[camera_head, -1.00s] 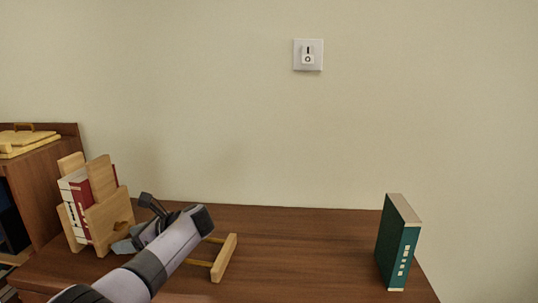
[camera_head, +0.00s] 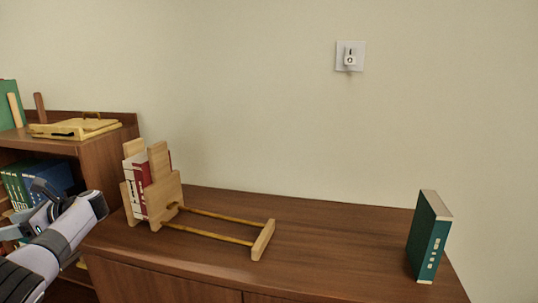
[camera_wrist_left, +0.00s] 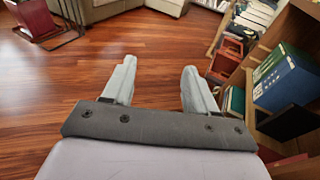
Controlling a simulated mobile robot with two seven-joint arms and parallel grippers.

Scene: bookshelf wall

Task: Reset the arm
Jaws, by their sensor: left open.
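My left arm comes in from the left in the head view, with its gripper (camera_head: 22,226) in front of the left bookshelf, left of the cabinet. In the left wrist view the two fingers of this gripper (camera_wrist_left: 158,88) are spread apart with nothing between them, above the wooden floor (camera_wrist_left: 150,65). The gripper is clear of the wooden book rack (camera_head: 262,240) on the cabinet top. My right gripper does not show in either view.
The rack holds a white book (camera_head: 136,190) and a red book (camera_head: 143,178) upright. A green book (camera_head: 428,238) stands on the cabinet's right end. Left, a shelf carries a yellow wooden tray (camera_head: 72,128) on top and several books below. A wall switch (camera_head: 350,56) is above.

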